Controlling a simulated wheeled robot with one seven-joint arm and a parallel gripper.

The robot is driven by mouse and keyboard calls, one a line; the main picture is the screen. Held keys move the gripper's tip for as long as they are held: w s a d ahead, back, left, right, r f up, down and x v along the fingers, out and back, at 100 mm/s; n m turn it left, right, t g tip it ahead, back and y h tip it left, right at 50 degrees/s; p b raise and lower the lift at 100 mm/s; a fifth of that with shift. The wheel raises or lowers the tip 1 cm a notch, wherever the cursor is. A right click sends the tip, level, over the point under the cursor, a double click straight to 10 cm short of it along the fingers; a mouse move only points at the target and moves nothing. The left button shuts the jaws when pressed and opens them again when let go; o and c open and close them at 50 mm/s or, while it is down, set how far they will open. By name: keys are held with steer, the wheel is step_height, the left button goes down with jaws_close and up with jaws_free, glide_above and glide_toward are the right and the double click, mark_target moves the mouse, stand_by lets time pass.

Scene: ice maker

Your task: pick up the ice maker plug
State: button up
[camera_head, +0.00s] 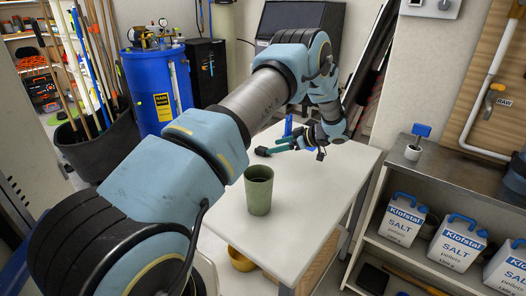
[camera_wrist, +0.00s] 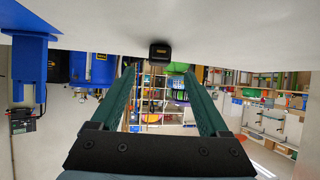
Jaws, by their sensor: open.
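A small black plug (camera_wrist: 160,52) rests on the white table top, which shows at the top of the wrist view. It also shows as a dark piece (camera_head: 262,152) on the table in the head view. My gripper (camera_wrist: 160,74) is open, with its two green fingers wide apart. The plug lies ahead, in line with the gap between the fingertips, and nothing is held. In the head view my gripper (camera_head: 276,149) is low over the far part of the table, its fingers pointing left toward the plug. I cannot tell the exact gap to the plug.
A green cup (camera_head: 259,190) stands on the white table (camera_head: 310,195) nearer to me. A blue object (camera_head: 288,125) stands behind my gripper and shows at left in the wrist view (camera_wrist: 32,50). A metal shelf (camera_head: 450,180) with salt packs stands at right.

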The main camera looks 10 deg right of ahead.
mark_target(264, 148)
steer(key=p+x, duration=0.2)
steer(key=x, duration=0.4)
steer(key=shift+w+a+f, duration=0.1)
steer(key=shift+w+a, duration=0.1)
steer(key=shift+w, duration=0.05)
steer(key=shift+c, duration=0.3)
jaws_close()
